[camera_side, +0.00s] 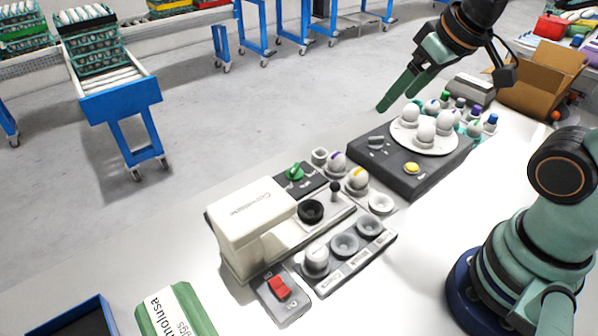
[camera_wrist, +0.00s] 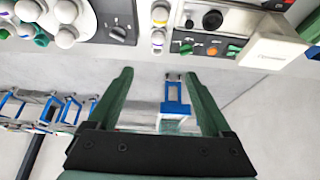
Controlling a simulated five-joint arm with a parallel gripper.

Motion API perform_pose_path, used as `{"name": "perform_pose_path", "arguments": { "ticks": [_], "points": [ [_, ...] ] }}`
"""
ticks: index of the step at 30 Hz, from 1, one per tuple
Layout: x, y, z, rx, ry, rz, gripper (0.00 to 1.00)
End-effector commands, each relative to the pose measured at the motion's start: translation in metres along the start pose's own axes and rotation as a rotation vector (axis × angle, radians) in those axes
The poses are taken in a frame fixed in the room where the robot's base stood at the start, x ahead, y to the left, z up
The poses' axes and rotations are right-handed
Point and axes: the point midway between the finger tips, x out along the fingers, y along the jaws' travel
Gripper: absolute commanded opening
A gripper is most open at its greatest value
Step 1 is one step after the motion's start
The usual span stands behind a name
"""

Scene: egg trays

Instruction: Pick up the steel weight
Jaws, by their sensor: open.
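My gripper (camera_side: 389,101) is open and empty, high in the upper right of the side view, beside the rotary egg plate (camera_side: 436,146). Its two green fingers also show in the wrist view (camera_wrist: 158,74), spread apart with only distant floor and a blue stand between them. A small grey cylinder (camera_side: 319,156) stands behind the green knob and beside an egg in the side view; it may be the steel weight, but I cannot tell for sure. My gripper is well away from it, up and to its right.
A white egg candler (camera_side: 250,222) stands mid-bench, with a dark tray of cups (camera_side: 345,247) and a red switch (camera_side: 280,288) in front. Several eggs sit on the plate of a dark box. An open cardboard box (camera_side: 545,80) is at the far right.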

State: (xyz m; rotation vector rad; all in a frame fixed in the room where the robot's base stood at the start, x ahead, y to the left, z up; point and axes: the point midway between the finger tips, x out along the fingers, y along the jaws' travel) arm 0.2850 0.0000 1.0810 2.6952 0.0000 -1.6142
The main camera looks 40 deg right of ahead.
Motion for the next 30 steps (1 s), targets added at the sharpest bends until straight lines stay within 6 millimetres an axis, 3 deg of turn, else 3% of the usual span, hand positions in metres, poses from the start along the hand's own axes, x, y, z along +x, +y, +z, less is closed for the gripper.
{"name": "perform_pose_path", "arguments": {
  "ticks": [8,13,23,30],
  "points": [
    [0.0,0.0,0.0,0.002,-0.001,0.0,0.84],
    [0.005,-0.013,-0.001,0.089,-0.032,-0.018,0.84],
    [0.03,-0.081,0.008,0.59,-0.22,-0.017,0.84],
    [0.048,-0.135,0.027,0.968,-0.341,0.091,0.84]
  ]
}}
